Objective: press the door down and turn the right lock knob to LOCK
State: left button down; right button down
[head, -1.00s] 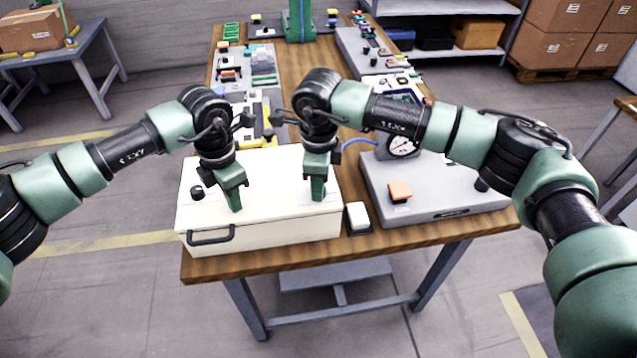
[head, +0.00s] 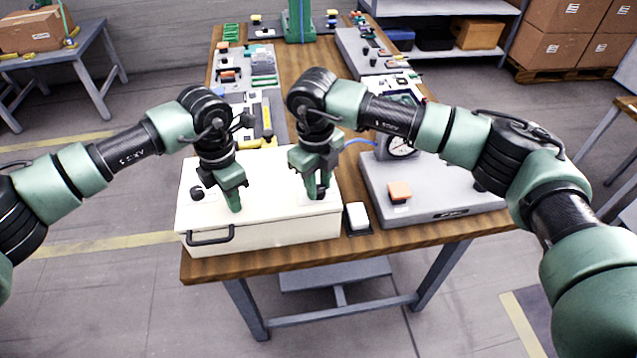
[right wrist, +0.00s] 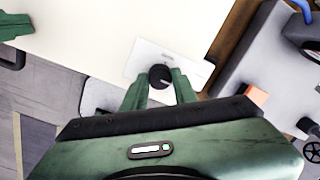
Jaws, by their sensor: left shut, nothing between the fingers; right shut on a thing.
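The white box with its flat door on top (head: 265,185) stands at the front left of the table; the door looks closed. The left lock knob (head: 197,193) is black and clear of both grippers. My left gripper (head: 236,207) is shut and empty, its tips down on the door. My right gripper (head: 318,194) points down at the right side of the door. In the right wrist view, it is shut on the right lock knob (right wrist: 160,76), which is black and round and sits on a pale label plate (right wrist: 152,58). The label's lettering is too small to read.
A black handle (head: 210,236) is on the box's front. A white block (head: 357,215) stands right of the box, beside a grey panel (head: 440,200) with an orange button (head: 400,191) and a gauge (head: 400,147). More panels and parts lie behind.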

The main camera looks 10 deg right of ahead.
pick_arm(q)
jog(key=shift+s+f, duration=0.1)
jog(key=shift+f, duration=0.35)
pick_arm(e)
jog(key=shift+s+f, duration=0.2)
jog(key=shift+s, duration=0.05)
jog(key=c, duration=1.2)
grip_release()
jog(key=shift+c, duration=0.2)
pick_arm(q)
jog(key=shift+s, duration=0.1)
pick_arm(e)
jog(key=shift+o, duration=0.7)
jog(key=shift+s+r, duration=0.1)
jog(key=shift+w, duration=0.2)
notch_tip(320, 180, up, 12)
jog(key=shift+s+a, duration=0.25)
jog(key=shift+s, duration=0.1)
pick_arm(q)
jog(key=shift+r, duration=0.2)
pick_arm(e)
jog(key=shift+r, duration=0.1)
